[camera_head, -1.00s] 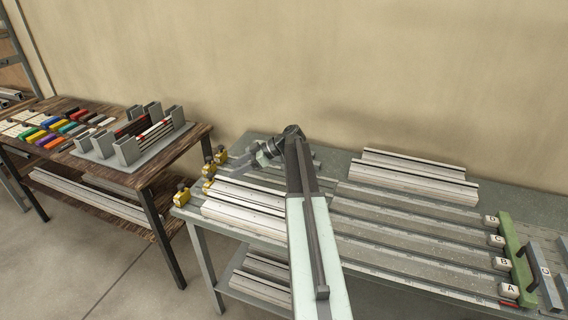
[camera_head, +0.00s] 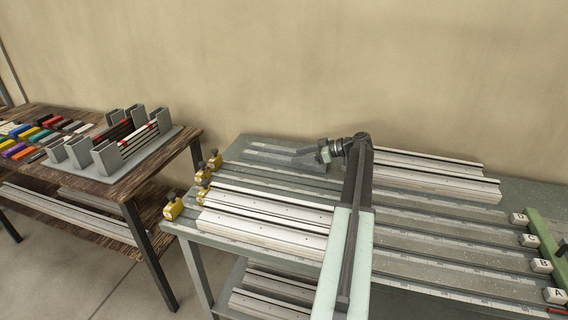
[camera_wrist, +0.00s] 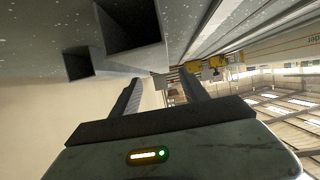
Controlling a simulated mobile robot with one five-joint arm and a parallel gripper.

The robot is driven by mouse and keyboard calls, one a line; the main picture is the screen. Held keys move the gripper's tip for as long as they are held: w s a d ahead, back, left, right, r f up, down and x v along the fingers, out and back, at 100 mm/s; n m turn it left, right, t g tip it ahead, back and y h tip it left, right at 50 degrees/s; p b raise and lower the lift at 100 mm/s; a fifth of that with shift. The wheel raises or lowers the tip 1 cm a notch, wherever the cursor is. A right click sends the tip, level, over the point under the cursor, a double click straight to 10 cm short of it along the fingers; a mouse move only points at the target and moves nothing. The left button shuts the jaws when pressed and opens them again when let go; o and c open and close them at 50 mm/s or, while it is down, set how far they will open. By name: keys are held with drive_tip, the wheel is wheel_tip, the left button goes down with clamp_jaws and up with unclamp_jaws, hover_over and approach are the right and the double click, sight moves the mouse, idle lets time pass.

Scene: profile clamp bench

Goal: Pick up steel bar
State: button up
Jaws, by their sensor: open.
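My gripper (camera_head: 300,157) is over the back of the green-grey bench, pointing left. In the wrist view its two dark fingers (camera_wrist: 160,95) are apart with nothing between them. Low grey pieces (camera_head: 268,151) lie at the back of the bench beside the fingers; I cannot tell whether one is the steel bar. Two grey parts with dark square openings, a larger one (camera_wrist: 155,52) and a smaller one (camera_wrist: 80,64), show in the wrist view beyond the left finger. Several thin bars with red marks (camera_head: 138,137) sit in a grey rack on the wooden table.
Pale slotted profiles (camera_head: 265,235) lie on the bench front left, and more (camera_head: 440,175) at the back right. Yellow clamps (camera_head: 173,208) line the left edge. Lettered white blocks (camera_head: 541,265) stand right. A gap separates the bench from the wooden table (camera_head: 172,153).

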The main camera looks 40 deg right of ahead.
sight(289, 158)
drive_tip(key=b+x, duration=0.1)
drive_tip(key=x, duration=0.1)
drive_tip(key=b+x, duration=0.1)
drive_tip(key=x, duration=0.1)
drive_tip(key=shift+a+f, duration=0.2)
drive_tip(key=shift+f, duration=0.25)
drive_tip(key=shift+w, duration=0.2)
drive_tip(key=shift+r, duration=0.1)
clamp_jaws()
